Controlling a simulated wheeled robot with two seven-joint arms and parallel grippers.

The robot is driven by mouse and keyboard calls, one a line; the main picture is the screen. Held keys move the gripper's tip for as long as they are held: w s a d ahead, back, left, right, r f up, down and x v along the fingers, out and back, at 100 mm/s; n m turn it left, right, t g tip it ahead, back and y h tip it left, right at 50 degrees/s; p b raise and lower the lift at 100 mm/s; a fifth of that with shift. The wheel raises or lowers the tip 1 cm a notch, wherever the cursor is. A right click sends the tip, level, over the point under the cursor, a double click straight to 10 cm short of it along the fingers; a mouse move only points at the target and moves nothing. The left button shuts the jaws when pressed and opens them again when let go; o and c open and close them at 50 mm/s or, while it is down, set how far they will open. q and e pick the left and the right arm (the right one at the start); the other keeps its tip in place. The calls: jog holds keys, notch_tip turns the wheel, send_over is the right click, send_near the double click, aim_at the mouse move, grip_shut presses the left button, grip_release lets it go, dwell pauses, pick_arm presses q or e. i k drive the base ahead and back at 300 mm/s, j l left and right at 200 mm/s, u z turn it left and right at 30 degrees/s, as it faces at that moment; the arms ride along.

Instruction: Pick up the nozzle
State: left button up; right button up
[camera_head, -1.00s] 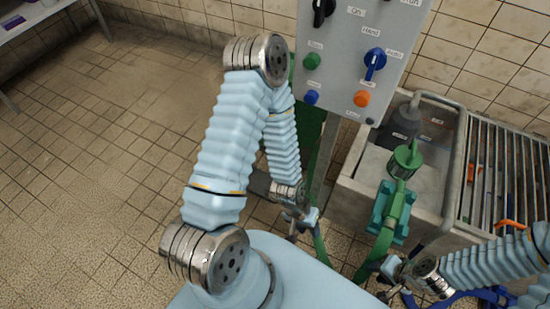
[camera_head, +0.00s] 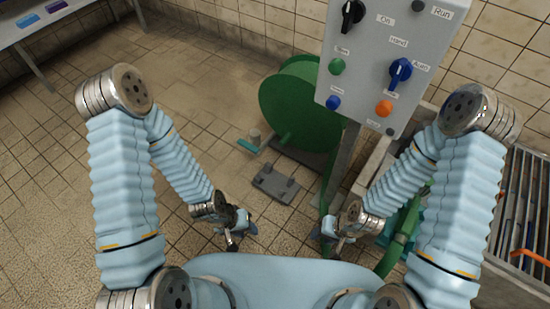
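My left gripper (camera_head: 238,230) hangs low in the middle of the head view, over the tiled floor. My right gripper (camera_head: 338,234) hangs in front of the control panel's post. Both are small and dark here, and I cannot tell whether their fingers are open; I see no nozzle in either. A thick green hose (camera_head: 402,232) runs up behind my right forearm, to the right of my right gripper. The nozzle cannot be made out now; my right arm covers the area at the hose's upper end.
A grey control panel (camera_head: 366,65) with knobs and buttons stands ahead. Behind it is a green hose reel (camera_head: 290,105). A grey plate (camera_head: 275,183) lies on the floor. A metal grating (camera_head: 520,215) is at right. Open floor lies to the left.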

aim_at(404, 229)
jog(key=z, duration=1.5)
jog(key=k+u, duration=0.45)
jog(key=i, duration=0.55)
